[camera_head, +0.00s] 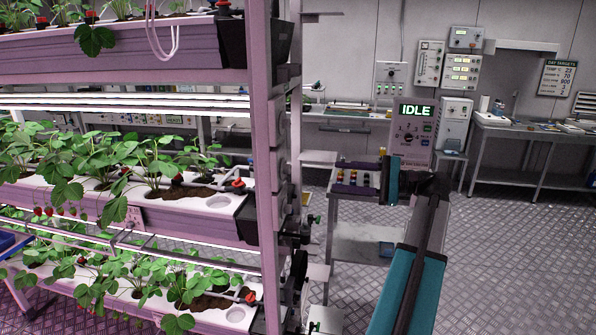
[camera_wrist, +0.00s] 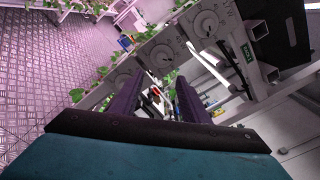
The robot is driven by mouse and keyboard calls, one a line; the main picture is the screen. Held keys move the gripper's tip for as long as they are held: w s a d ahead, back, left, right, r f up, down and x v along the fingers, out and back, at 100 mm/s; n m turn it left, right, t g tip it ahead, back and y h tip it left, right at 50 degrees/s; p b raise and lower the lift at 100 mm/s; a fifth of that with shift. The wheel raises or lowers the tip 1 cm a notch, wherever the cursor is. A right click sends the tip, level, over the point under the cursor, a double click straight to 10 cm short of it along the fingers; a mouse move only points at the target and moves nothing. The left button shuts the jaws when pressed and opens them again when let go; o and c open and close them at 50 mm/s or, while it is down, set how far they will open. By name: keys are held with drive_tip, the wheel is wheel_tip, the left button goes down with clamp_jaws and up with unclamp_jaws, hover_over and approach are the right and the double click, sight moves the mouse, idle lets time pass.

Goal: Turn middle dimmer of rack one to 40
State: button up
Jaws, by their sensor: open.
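In the wrist view several round dimmer dials sit in a row along the grey post of the rack. The large dial (camera_wrist: 209,23) is at top right, the middle dial (camera_wrist: 162,56) is near centre, and another is partly hidden by a finger. Their settings are too small to read. A green label (camera_wrist: 247,52) is on the post. In the head view the dials are edge-on on the post's right side. My gripper (camera_head: 335,178) is open, to the right of the post and apart from it. Its two purple fingers also show in the wrist view (camera_wrist: 157,88), with nothing held between them.
The planted rack (camera_head: 262,210) fills the left. A grey cart (camera_head: 365,240) stands beneath my gripper. An IDLE panel (camera_head: 411,135) and a workbench (camera_head: 530,130) are behind. The metal floor at right is clear.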

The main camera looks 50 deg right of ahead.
sight(287, 169)
drive_tip(key=shift+s+r, duration=0.1)
drive_tip(key=shift+r, duration=0.15)
drive_tip(key=shift+a, duration=0.1)
drive_tip(key=p+x, duration=0.3)
drive_tip(key=x, duration=1)
drive_tip(key=shift+w, duration=0.4)
drive_tip(key=shift+a+r, duration=0.1)
drive_tip(key=shift+a, duration=0.05)
clamp_jaws()
drive_tip(key=c, duration=1.1)
unclamp_jaws()
